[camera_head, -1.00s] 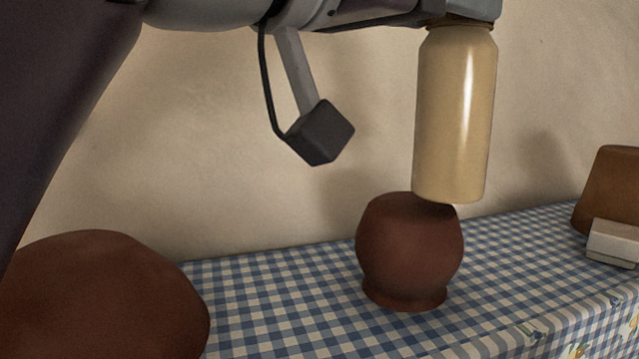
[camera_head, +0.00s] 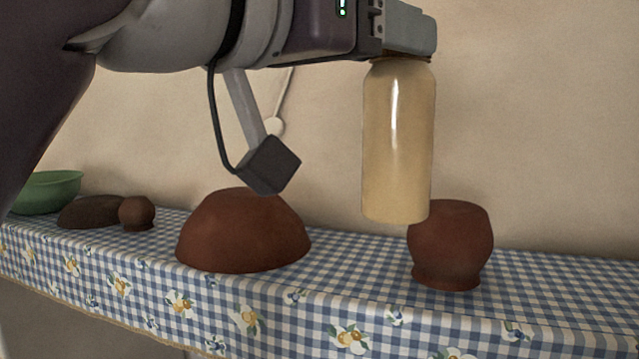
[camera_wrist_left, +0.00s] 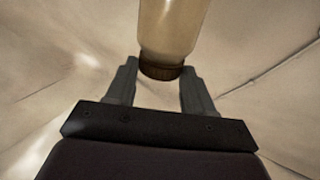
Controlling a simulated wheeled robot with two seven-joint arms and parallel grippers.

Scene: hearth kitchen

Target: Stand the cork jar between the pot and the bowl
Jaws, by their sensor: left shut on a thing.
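The cork jar (camera_head: 397,145) is tall and cream-coloured. It hangs upright above the shelf, its dark cork top in my left gripper (camera_head: 408,45). The left wrist view shows the jar (camera_wrist_left: 171,28) with its cork between the two fingers (camera_wrist_left: 159,70). A red-brown round pot (camera_head: 455,245) stands on the cloth at the right; the jar's lower right edge overlaps it in the picture. A wide red-brown bowl (camera_head: 243,235) sits upside down left of the jar. Checked cloth shows between bowl and pot. My right gripper is not in view.
The blue checked cloth (camera_head: 345,262) covers a long shelf against a plain wall, with a flowered front edge. At the far left are a green bowl (camera_head: 48,190), a dark flat lump (camera_head: 92,211) and a small brown ball-shaped pot (camera_head: 137,213). Cloth right of the pot is clear.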

